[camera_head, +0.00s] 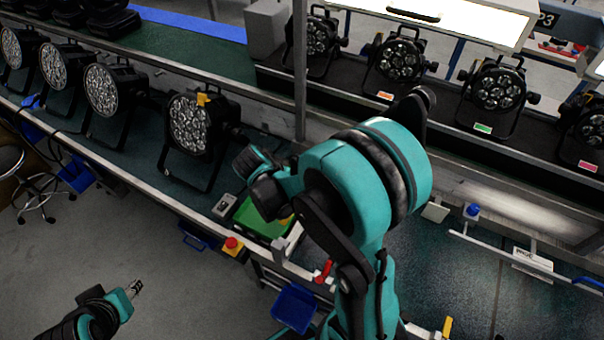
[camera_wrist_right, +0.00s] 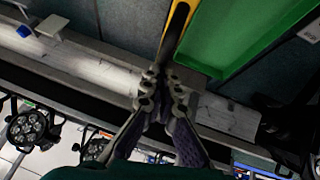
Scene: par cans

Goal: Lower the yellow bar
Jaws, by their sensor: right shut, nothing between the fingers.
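The yellow bar (camera_wrist_right: 181,20) shows at the top of the right wrist view, beside a green tray (camera_wrist_right: 225,45). Its lower part looks dark and runs down toward my right fingertips. In the head view only a small yellow piece (camera_head: 285,221) shows by the green tray (camera_head: 250,217); my right arm hides the rest. My right gripper (camera_wrist_right: 165,82) is shut and empty, its tips just below the bar in the picture; I cannot tell whether they touch it. My left gripper (camera_head: 135,288) is at the lower left over the floor, away from the bar; its jaws are too small to read.
Several par cans stand on the near conveyor, the closest (camera_head: 190,125) left of my right arm. More lamps (camera_head: 497,87) stand on the far line behind a metal post (camera_head: 300,70). A red button box (camera_head: 232,245) and a blue bin (camera_head: 295,306) are at the near edge.

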